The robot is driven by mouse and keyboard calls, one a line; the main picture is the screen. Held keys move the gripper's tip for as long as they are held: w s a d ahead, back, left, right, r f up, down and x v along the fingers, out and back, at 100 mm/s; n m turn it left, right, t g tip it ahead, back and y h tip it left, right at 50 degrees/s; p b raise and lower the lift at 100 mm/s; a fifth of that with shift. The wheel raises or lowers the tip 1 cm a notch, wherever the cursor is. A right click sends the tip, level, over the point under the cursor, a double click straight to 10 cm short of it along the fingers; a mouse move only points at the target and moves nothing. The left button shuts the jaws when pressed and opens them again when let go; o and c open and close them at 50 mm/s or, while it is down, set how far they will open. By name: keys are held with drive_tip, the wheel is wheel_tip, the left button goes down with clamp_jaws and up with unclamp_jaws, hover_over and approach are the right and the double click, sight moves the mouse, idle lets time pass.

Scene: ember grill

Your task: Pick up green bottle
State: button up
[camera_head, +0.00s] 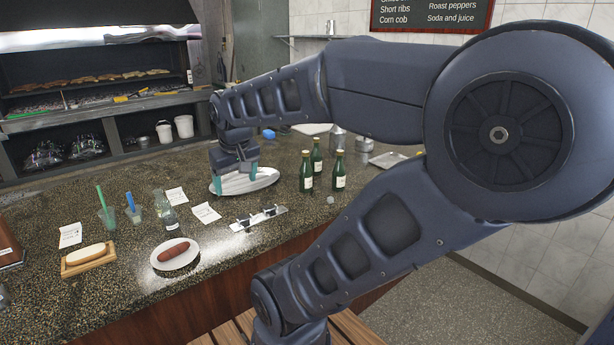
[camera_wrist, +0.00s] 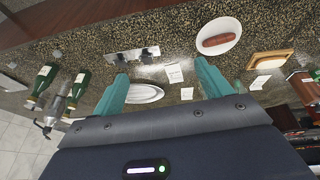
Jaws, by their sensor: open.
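Three green bottles with pale labels stand upright close together on the speckled counter in the head view: a front left one (camera_head: 306,174), a back one (camera_head: 317,157) and a right one (camera_head: 339,172). In the wrist view, two green bottles show at the left, one at the far left (camera_wrist: 43,82) and one beside it (camera_wrist: 78,87). My gripper (camera_head: 236,178) points down over a white oval plate (camera_head: 262,182), left of the bottles and apart from them. Its teal fingers are spread with nothing between them, also in the wrist view (camera_wrist: 160,72).
A metal holder (camera_head: 258,219) lies in front of the plate. A sausage plate (camera_head: 160,264), a clear bottle (camera_head: 166,213), cups and paper slips stand to the left. Metal containers (camera_head: 363,146) are behind the bottles. My arm passes above the counter.

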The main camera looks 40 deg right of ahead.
drive_tip(key=w+d+f+n+g+h, duration=0.25)
drive_tip(key=w+d+f, duration=0.2)
drive_tip(key=d, duration=0.25)
drive_tip(key=w+d+f+n+g+h, duration=0.25)
drive_tip(key=w+d+h, duration=0.2)
drive_tip(key=d, duration=0.35)
drive_tip(key=w+d+f+n+g+h, duration=0.25)
drive_tip(key=w+d+f, duration=0.2)
drive_tip(key=d, duration=0.25)
drive_tip(key=n+t+h, duration=0.3)
drive_tip(key=n+h, duration=0.5)
drive_tip(key=n, duration=0.1)
approach(309, 173)
drive_tip(key=shift+g, duration=0.25)
drive_tip(key=w+f, duration=0.1)
drive_tip(key=w+d+f, duration=0.1)
drive_tip(key=w, duration=0.1)
drive_tip(key=shift+w+d, duration=0.15)
drive_tip(key=shift+d, duration=0.1)
drive_tip(key=d, duration=0.7)
drive_tip(key=s+d, duration=0.1)
drive_tip(key=d, duration=0.2)
drive_tip(key=shift+d+r, duration=0.2)
drive_tip(key=shift+d, duration=0.1)
drive_tip(key=c, duration=1.4)
